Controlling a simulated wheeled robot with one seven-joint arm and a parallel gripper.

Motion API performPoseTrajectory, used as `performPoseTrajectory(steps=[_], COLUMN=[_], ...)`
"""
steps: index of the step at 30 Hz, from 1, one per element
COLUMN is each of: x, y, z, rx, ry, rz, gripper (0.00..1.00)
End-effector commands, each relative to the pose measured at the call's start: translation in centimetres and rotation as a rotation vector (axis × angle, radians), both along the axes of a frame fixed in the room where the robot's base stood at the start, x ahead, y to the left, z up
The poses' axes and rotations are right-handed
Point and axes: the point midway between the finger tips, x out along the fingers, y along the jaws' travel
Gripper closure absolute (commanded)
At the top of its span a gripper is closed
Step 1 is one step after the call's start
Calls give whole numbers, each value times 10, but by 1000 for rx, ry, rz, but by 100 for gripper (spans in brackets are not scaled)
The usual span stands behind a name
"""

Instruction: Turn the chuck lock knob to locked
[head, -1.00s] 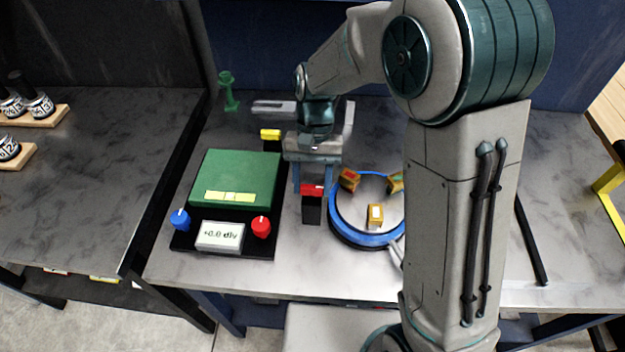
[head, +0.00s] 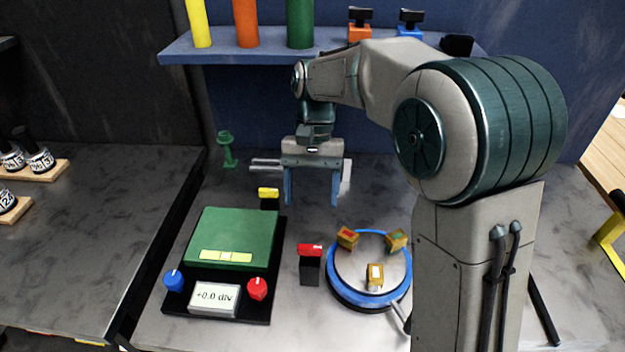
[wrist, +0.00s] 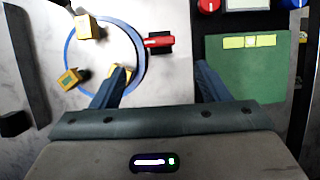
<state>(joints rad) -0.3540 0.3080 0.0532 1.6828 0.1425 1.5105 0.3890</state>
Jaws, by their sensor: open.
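A red bar-shaped knob (head: 310,249) sits on a black block (head: 310,270) beside the blue-rimmed round chuck (head: 337,284); I take it for the chuck lock knob. In the wrist view the red knob (wrist: 159,41) lies crosswise on its block, between the chuck ring and the green plate. No locked or unlocked marking is readable. My gripper (head: 312,203) is open and empty, pointing down above and behind the red knob, clear of it. In the wrist view my fingers (wrist: 160,70) stand apart, with the knob beyond the gap. Several yellow blocks (head: 375,275) stand on the chuck.
A green plate (head: 235,232) with a level vial is left of the knob, with a blue dial (head: 174,281), a red dial (head: 257,289) and a display reading +0.0 div. A yellow-topped black block (head: 268,197) stands behind. A blue shelf (head: 270,52) holds coloured cylinders.

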Motion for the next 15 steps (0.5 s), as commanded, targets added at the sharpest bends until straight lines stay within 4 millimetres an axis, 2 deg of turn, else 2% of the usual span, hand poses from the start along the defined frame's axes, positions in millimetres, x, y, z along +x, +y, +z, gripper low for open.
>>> performPoseTrajectory(steps=[6,15], x=[9,11], y=[0,0], z=[21,25], rx=[0,0], ry=[0,1], rz=[0,-1], gripper=[31,31])
